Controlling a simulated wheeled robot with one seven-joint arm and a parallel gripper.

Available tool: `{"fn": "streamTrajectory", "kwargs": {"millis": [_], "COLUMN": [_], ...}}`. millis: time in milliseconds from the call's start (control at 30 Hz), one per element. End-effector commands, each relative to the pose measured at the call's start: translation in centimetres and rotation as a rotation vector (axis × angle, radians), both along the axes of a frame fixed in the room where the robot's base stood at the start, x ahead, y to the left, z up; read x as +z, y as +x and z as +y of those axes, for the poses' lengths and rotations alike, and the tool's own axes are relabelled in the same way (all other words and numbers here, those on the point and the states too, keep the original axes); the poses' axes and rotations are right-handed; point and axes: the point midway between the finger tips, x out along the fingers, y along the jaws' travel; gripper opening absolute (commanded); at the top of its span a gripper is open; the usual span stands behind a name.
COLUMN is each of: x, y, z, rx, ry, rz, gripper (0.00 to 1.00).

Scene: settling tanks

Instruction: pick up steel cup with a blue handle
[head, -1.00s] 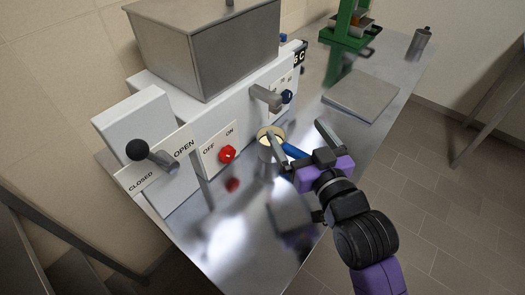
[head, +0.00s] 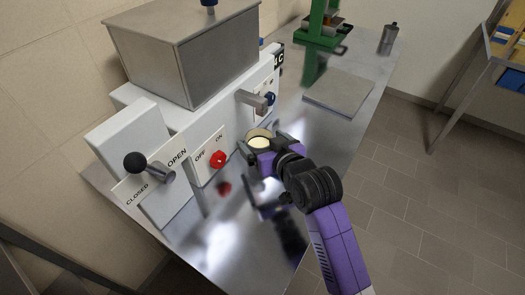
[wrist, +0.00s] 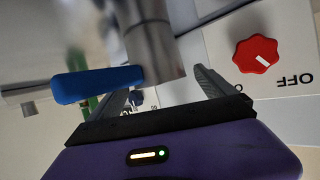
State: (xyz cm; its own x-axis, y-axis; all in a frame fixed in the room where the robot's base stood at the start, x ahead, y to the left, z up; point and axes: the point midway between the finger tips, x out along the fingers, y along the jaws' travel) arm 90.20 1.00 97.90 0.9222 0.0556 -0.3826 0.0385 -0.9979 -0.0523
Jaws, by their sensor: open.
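The steel cup (head: 258,135) stands on the metal bench below the dispenser's spout, with pale cream-coloured contents. Its blue handle (wrist: 98,84) shows in the wrist view, left of the steel cup body (wrist: 152,45); in the head view my gripper hides it. My gripper (head: 265,146) is open and close against the near side of the cup. In the wrist view my gripper (wrist: 160,84) has its fingers spread, with the cup's body just ahead of the gap and the handle beyond the left finger. Whether the fingers touch the cup I cannot tell.
The white machine with a steel hopper (head: 185,60) stands behind the cup. Its red OFF/ON knob (head: 218,158), black-balled lever (head: 135,162) and grey spout (head: 254,99) are close by. A flat steel plate (head: 340,92) and green press (head: 322,30) lie farther along the bench.

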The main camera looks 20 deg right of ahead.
Motion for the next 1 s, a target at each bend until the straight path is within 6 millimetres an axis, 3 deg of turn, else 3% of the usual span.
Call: {"fn": "streamTrajectory", "kwargs": {"millis": [200, 467, 933, 1000], "x": [-0.8, -0.9, -0.9, -0.8], "y": [1.9, 2.0, 2.0, 2.0], "z": [0.2, 0.2, 0.1, 0.2], "rx": [0.001, 0.001, 0.001, 0.000], "ry": [0.001, 0.000, 0.001, 0.001], "rz": [0.001, 0.000, 0.001, -0.001], "gripper": [0.94, 0.92, 0.00, 0.00]}}
